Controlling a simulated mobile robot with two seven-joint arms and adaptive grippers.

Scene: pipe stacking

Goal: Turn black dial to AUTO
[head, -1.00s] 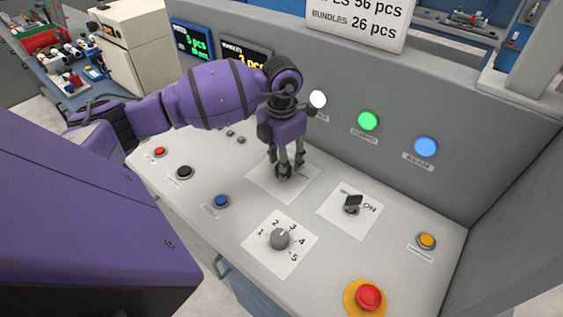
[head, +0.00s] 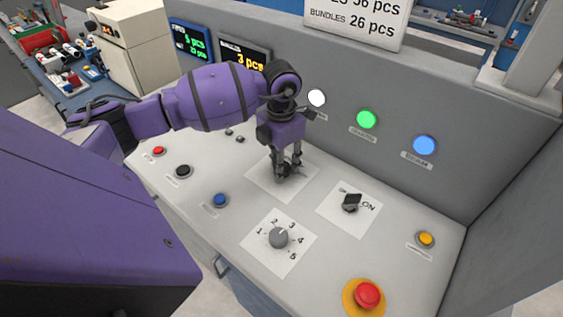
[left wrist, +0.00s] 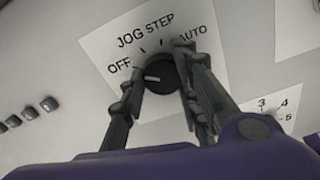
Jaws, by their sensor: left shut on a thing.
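The black dial (left wrist: 158,80) sits on a white plate (left wrist: 97,45) printed OFF, JOG, STEP and AUTO in the left wrist view. Its white mark points to the left, toward the OFF side and away from AUTO. My left gripper (head: 288,172) reaches down to this dial in the head view, where its fingers mostly hide it. The left wrist view shows the fingers on both sides of the dial, shut on it. My right gripper is not in view.
A grey numbered dial (head: 279,238) and a black ON switch (head: 351,202) stand nearer on the panel. Blue (head: 220,200), black (head: 183,171) and yellow (head: 425,239) buttons and a red emergency button (head: 367,296) surround them. A grey wall (head: 400,185) rises behind.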

